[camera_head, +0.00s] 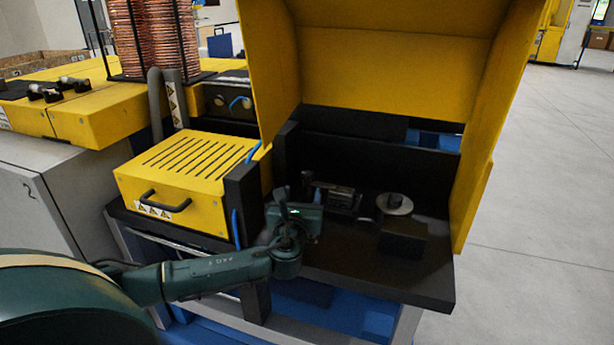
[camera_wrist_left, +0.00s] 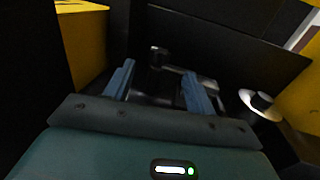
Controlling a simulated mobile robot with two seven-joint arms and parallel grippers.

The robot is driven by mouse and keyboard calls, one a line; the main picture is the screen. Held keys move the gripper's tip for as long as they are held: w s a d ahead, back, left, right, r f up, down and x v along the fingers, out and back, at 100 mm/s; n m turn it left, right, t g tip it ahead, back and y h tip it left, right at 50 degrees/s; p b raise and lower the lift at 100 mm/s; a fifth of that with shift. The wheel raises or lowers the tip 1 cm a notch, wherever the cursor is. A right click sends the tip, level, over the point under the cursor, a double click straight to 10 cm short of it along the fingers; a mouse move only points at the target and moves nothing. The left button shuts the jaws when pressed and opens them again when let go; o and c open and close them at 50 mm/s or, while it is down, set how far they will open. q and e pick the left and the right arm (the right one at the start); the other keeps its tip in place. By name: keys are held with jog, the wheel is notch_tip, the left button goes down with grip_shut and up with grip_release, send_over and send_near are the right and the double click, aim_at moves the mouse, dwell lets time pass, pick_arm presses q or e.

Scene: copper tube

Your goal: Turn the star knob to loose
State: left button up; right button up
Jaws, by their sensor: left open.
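My left gripper (camera_head: 300,196) is inside the yellow-hooded black work bay, near its left side. In the left wrist view its two blue-grey fingers (camera_wrist_left: 157,80) stand apart with nothing clearly held between them. A small dark knob-like part (camera_head: 307,178) shows just beyond the gripper, at the left end of a metal fixture (camera_head: 340,196). In the left wrist view this dark part (camera_wrist_left: 158,55) lies ahead of the fingers, apart from them. It may be the star knob, but its shape is too dark and small to tell. My right gripper is not in view.
A pale disc with a dark hub (camera_head: 394,204) stands right of the fixture, above a dark block (camera_head: 402,238). The raised yellow hood (camera_head: 390,75) encloses the bay above and at the sides. A yellow slotted box (camera_head: 190,175) stands left. The bay's front right floor is clear.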

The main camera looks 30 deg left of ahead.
aim_at(306, 179)
pick_arm(q)
jog(key=x, duration=0.8)
jog(key=shift+w, duration=0.1)
jog(key=shift+c, duration=0.6)
jog(key=shift+f, duration=0.1)
grip_shut()
